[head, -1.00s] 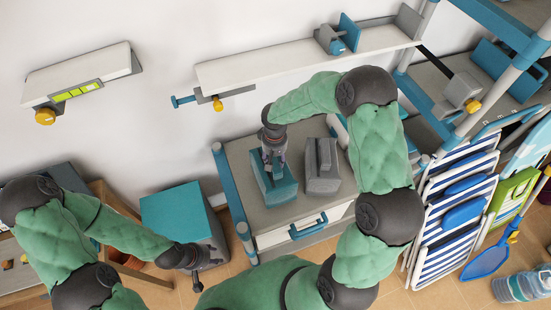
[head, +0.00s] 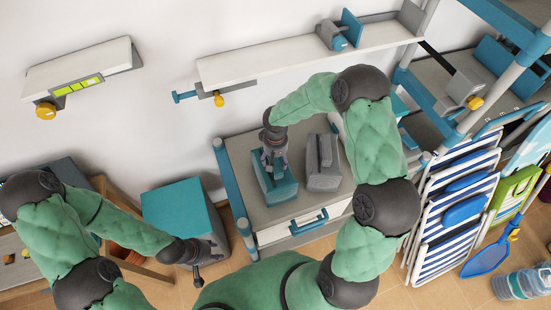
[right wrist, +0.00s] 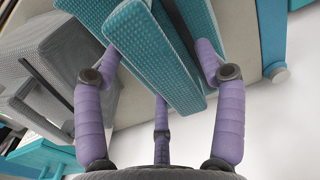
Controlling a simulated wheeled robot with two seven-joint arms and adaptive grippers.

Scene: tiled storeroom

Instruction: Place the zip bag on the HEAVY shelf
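A teal, ridged, bag-like thing (head: 282,192), which looks like the zip bag, stands on the grey worktop (head: 252,208). A grey one (head: 323,170) of similar shape stands just right of it. My right gripper (head: 273,158) is over the teal bag. In the right wrist view its purple fingers (right wrist: 160,75) straddle the bag's textured upper part (right wrist: 150,55); whether they press on it I cannot tell. My left gripper (head: 196,272) hangs low beside a teal-topped box, its fingers too small to judge. No HEAVY label is readable on any shelf.
A short white wall shelf (head: 80,68) with a green-yellow panel is at upper left. A long white shelf (head: 290,57) runs above the worktop, with a teal-and-grey item at its right. A rack (head: 440,90) and striped folding chairs (head: 450,215) stand right. The teal-topped box (head: 178,208) is left.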

